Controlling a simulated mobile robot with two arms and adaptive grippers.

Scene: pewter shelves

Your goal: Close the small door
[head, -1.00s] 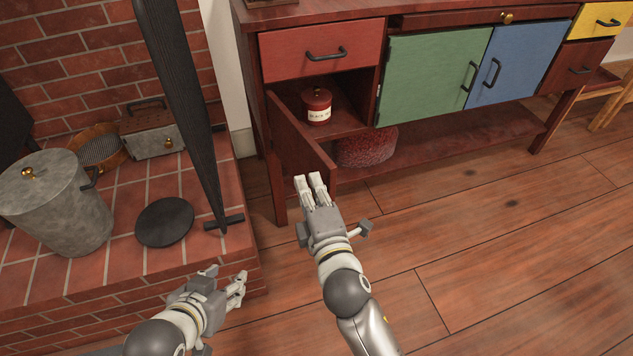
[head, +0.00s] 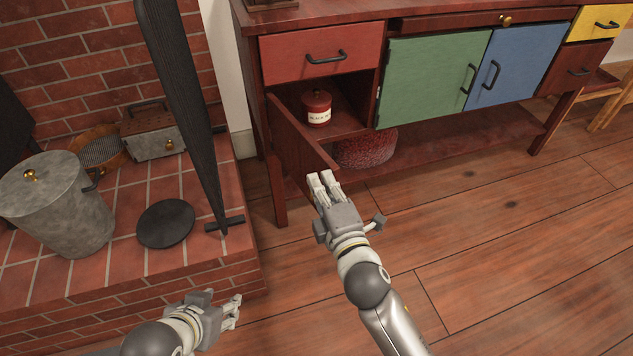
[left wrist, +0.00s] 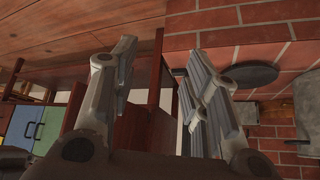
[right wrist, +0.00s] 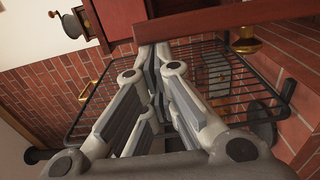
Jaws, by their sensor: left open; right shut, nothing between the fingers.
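The small door (head: 300,140) is a dark red-brown panel on the cabinet's left compartment, below the red drawer. It stands open, swung out toward me. My right gripper (head: 321,180) is shut and empty, its fingertips close to the door's free edge; I cannot tell if they touch. In the right wrist view the shut fingertips (right wrist: 155,50) are just under a red-brown board that looks like the door (right wrist: 230,17). My left gripper (head: 235,308) is open and empty, low in front of the brick hearth. Its spread fingers show in the left wrist view (left wrist: 155,75).
A red tin (head: 317,108) sits inside the open compartment. A dark red round object (head: 366,150) is on the lower shelf. Green (head: 430,75) and blue (head: 520,65) doors are shut. The hearth holds a grey pot (head: 62,215) and a tall black screen (head: 182,100). Floor at right is clear.

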